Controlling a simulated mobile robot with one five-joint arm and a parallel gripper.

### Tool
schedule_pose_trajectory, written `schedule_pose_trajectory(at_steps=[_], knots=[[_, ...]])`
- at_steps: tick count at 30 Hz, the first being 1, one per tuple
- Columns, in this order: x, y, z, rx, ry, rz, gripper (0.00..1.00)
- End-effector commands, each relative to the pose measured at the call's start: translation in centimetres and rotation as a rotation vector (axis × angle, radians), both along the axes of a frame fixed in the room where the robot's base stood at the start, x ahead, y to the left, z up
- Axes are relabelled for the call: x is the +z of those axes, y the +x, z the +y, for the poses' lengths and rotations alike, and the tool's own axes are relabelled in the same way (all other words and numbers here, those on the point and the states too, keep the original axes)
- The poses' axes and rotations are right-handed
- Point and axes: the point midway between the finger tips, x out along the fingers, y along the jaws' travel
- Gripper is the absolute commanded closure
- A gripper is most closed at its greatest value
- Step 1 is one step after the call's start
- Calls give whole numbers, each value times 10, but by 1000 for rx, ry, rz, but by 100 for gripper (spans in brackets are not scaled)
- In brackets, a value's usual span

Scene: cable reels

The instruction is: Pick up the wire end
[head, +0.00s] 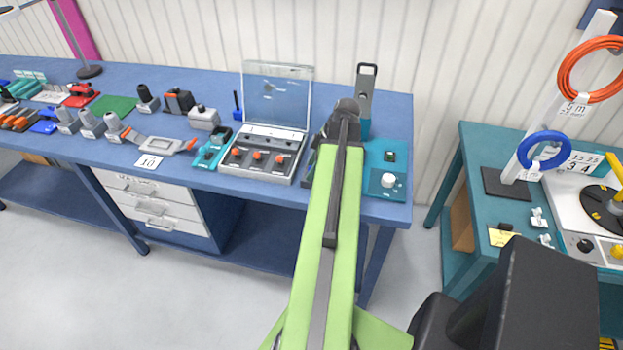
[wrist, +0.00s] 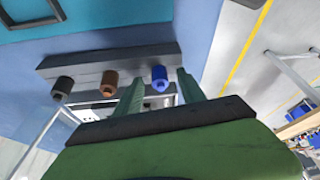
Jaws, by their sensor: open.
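In the wrist view, three short wire ends stick out of a dark grey block (wrist: 150,59): a black one (wrist: 63,87), a brown one (wrist: 109,82) and a blue one (wrist: 160,79). My gripper (wrist: 159,86) is open, with its green fingers pointing at the block. The blue wire end shows between the two fingers, nearer the right one. I cannot tell whether either finger touches it. The brown end is just outside the left finger. In the head view my gripper (head: 346,106) is over the right end of the blue bench, and my arm hides the wire ends.
A teal device (head: 383,158) with a grey upright lever stands at the bench's right end. A control box with a clear raised lid (head: 277,95) is left of my arm. Tools and connectors fill the bench further left. A teal table (head: 477,150) stands to the right.

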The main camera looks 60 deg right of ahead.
Motion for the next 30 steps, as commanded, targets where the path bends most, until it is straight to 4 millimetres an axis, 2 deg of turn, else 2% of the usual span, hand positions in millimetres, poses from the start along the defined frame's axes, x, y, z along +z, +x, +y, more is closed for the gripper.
schedule_pose_trajectory(at_steps=[5,16,26,30], knots=[[1,0,0,-1,0,0,53],[1,0,0,-1,0,0,100],[1,0,0,-1,0,0,100],[7,0,0,-1,0,0,100]])
